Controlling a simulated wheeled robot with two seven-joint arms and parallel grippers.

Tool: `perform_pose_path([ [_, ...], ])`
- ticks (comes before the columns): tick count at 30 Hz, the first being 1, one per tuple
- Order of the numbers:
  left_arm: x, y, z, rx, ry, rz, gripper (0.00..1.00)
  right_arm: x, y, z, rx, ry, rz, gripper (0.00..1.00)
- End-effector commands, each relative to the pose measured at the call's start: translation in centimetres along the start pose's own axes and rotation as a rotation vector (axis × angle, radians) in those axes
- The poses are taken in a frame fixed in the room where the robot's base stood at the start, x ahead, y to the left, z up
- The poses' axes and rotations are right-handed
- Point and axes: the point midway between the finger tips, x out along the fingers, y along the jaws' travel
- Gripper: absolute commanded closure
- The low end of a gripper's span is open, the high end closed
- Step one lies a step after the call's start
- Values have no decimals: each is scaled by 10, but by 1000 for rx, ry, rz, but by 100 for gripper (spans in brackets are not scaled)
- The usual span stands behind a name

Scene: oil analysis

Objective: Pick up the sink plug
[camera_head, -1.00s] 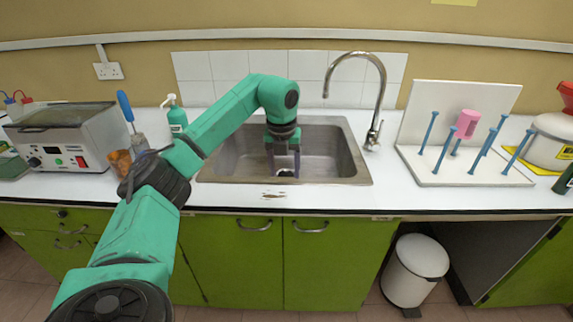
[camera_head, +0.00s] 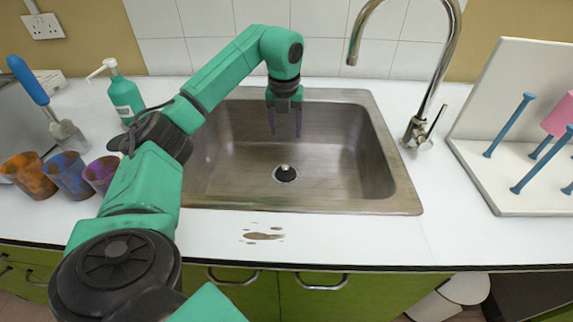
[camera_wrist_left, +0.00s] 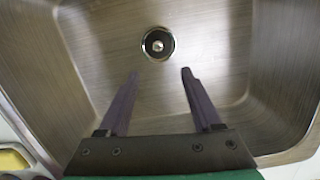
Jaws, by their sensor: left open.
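The sink plug (camera_head: 286,172) is a small dark disc with a pale knob, sitting in the drain of the metal sink (camera_head: 330,185). In the left wrist view the plug (camera_wrist_left: 158,43) lies beyond the fingertips, near the top middle. My left gripper (camera_head: 285,134) hangs over the back part of the sink, fingers pointing down. It also shows in the left wrist view (camera_wrist_left: 160,75), open and empty, with its two fingers well apart. It is apart from the plug. My right gripper is out of view.
A chrome tap (camera_head: 440,75) stands right of the sink, beside a white peg rack (camera_head: 490,170). A green soap bottle (camera_head: 125,98) and several coloured cups (camera_head: 68,175) stand to the left. A brown stain (camera_head: 263,236) marks the counter front.

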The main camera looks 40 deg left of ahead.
Motion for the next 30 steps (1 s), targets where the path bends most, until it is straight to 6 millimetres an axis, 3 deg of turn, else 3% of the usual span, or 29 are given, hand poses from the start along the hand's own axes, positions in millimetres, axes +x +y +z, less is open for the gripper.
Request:
perform_pose_path([
  [2,11,0,-2,0,-1,-1,34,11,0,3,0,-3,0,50],
  [7,25,0,-2,0,2,1,34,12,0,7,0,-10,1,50],
  [15,90,0,-2,1,3,1,34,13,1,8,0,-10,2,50],
  [20,111,1,-2,0,3,1,34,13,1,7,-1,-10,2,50],
  [25,144,4,-3,0,3,1,34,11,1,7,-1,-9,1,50],
  [30,156,4,-2,0,0,0,34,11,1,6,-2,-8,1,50],
])
